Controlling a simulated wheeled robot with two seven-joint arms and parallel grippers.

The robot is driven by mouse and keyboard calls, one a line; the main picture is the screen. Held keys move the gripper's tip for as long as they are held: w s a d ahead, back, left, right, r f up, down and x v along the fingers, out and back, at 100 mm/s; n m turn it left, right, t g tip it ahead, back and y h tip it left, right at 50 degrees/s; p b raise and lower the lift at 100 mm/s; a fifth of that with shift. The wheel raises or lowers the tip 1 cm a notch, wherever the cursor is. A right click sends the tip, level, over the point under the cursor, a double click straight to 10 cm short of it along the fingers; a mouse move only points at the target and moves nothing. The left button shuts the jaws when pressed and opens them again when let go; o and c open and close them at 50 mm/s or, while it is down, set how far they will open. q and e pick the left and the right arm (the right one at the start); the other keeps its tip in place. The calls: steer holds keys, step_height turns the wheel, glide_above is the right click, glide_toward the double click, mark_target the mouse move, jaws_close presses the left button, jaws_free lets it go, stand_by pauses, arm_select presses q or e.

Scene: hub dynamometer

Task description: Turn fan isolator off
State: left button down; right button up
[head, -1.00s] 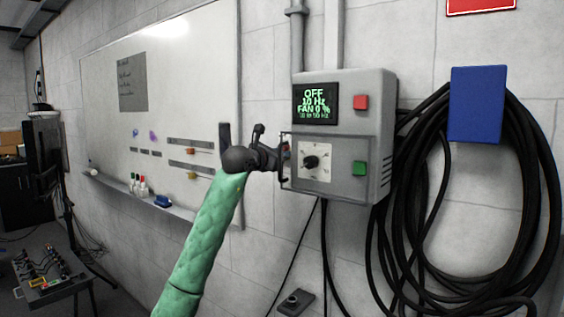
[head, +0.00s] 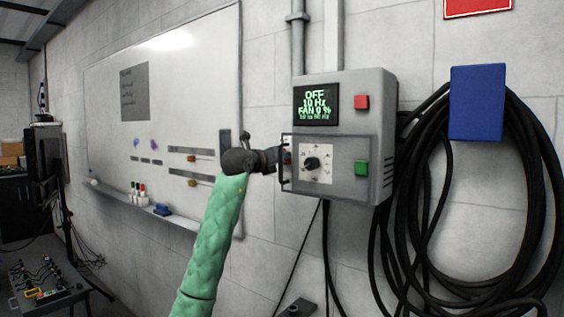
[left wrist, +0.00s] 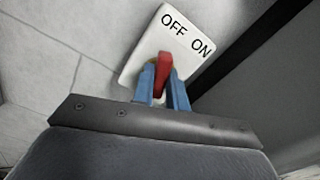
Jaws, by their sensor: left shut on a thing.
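The fan isolator shows in the left wrist view as a white plate (left wrist: 149,45) marked OFF and ON, with a red lever (left wrist: 164,70). The lever's upper end lies a little nearer the word OFF than ON. My left gripper (left wrist: 164,82) has its blue fingers shut on the red lever, one on each side. In the head view my left gripper (head: 281,157) is at the left side of the grey control box (head: 350,150) and mostly hides the isolator. My right gripper is in neither view.
The box has a screen (head: 316,104) reading OFF, 10 Hz, FAN 0 %, a dial (head: 312,163), a red button (head: 361,102) and a green button (head: 361,168). Black cable coils (head: 540,190) hang at right. A whiteboard (head: 200,90) is at left.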

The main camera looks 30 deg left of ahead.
arm_select(q)
steer(key=shift+a+n+b, duration=0.15)
steer(key=shift+n+b, duration=0.15)
steer(key=shift+n, duration=1.9)
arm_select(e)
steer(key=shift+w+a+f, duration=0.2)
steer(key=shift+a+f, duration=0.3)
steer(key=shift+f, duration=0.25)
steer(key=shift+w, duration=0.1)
arm_select(q)
steer(key=c, duration=1.4)
jaws_free()
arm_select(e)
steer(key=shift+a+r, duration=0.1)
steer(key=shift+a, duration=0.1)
arm_select(q)
steer(key=shift+s+f, duration=0.1)
